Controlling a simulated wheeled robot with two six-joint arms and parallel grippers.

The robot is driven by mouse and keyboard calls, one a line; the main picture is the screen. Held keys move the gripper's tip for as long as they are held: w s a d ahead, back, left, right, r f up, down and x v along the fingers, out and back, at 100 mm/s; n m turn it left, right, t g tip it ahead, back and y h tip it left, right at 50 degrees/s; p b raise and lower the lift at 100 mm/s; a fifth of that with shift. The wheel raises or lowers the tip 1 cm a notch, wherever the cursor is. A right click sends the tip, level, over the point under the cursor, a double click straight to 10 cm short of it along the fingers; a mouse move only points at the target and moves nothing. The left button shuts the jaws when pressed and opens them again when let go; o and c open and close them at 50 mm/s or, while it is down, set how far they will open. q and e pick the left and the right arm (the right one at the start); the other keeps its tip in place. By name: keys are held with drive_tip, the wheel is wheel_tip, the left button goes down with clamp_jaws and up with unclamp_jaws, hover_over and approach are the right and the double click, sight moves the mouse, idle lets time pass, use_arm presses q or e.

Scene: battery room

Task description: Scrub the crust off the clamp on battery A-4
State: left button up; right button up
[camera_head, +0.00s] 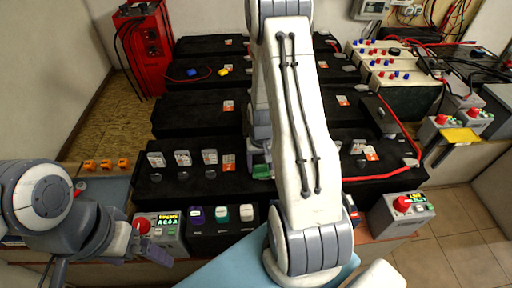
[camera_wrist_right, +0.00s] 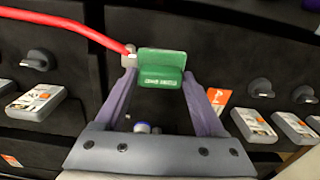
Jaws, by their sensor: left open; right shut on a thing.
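A green brush block (camera_wrist_right: 162,66) with small print sits between the fingertips of my right gripper (camera_wrist_right: 160,85), which is shut on it. Its green edge also shows in the head view (camera_head: 262,172), low beside my right arm. A grey clamp (camera_wrist_right: 129,57) at the end of a red cable is right beside the brush's left end in the wrist view; whether they touch, and any crust, I cannot tell. The front black battery (camera_head: 200,186) lies beneath; its name is not readable. My arm hides the clamp in the head view. My left gripper (camera_head: 146,250) is open and empty at lower left.
More black batteries (camera_head: 195,110) stand in rows behind. A grey box with a red button (camera_head: 160,232) is near my left gripper, another (camera_head: 400,212) at right. A red cable (camera_head: 385,177) crosses the front battery. A red charger (camera_head: 145,50) stands at back left.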

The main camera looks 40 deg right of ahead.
drive_tip(key=shift+w+a, duration=0.2)
drive_tip(key=shift+a, duration=0.15)
wheel_tip(320, 180, up, 4)
drive_tip(key=shift+a+f+p, duration=0.1)
drive_tip(key=shift+f+p, duration=0.15)
drive_tip(key=shift+p, duration=1)
drive_tip(key=shift+r+p, duration=0.25)
drive_tip(key=shift+p, duration=0.05)
drive_tip(key=shift+r+p, duration=1.8)
drive_tip(key=shift+r, duration=0.3)
